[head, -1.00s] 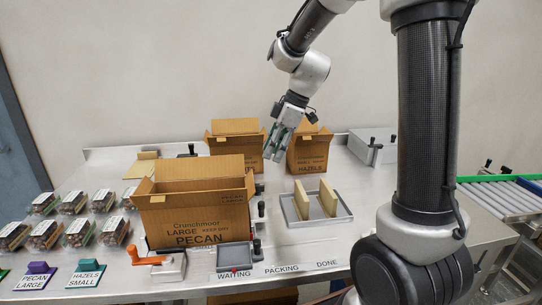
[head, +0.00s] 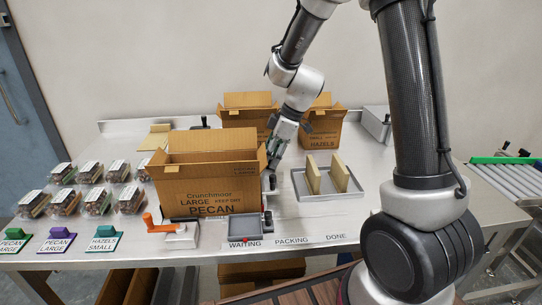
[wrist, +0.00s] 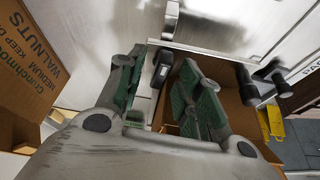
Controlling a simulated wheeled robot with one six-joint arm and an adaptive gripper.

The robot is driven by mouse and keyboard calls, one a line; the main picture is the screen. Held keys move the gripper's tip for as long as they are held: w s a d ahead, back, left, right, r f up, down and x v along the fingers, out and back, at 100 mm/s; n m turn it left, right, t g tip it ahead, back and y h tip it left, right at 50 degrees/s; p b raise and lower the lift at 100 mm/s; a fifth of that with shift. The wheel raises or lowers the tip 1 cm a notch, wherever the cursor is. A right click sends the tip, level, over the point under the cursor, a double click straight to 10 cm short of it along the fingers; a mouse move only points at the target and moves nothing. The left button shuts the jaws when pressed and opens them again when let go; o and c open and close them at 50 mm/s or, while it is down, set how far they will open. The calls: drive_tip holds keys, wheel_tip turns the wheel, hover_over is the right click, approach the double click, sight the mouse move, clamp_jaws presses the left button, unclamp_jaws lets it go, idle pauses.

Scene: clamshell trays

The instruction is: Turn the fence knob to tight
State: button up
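My gripper (head: 271,168) points down just right of the large pecan box (head: 212,190) in the head view. In the wrist view my gripper (wrist: 162,62) is open, with its green-padded fingers apart. A black knob or handle (wrist: 162,68) shows between and beyond the fingers; I cannot tell whether it touches them. Two more black knobs (wrist: 258,82) show to the right in the wrist view. In the head view a black knob (head: 267,217) stands by the small grey tray above the WAITING label. Any tight or loose marking is not readable.
An orange-handled clamp (head: 160,224) stands at the bench front. A metal tray with two upright tan boards (head: 341,173) is to the right. Cartons (head: 246,108) stand behind; a walnuts box (wrist: 35,55) shows at left in the wrist view. Clamshells (head: 98,200) fill the left.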

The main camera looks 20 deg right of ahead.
clamp_jaws()
drive_tip(key=shift+s+a+m+t+h, duration=0.15)
drive_tip(key=shift+m+t, duration=0.25)
drive_tip(key=shift+m, duration=0.75)
drive_tip(key=shift+w+d+m+t+h, duration=0.1)
drive_tip(key=shift+m+t+h, duration=0.25)
drive_tip(key=shift+m, duration=0.8)
unclamp_jaws()
drive_tip(key=shift+n, duration=0.3)
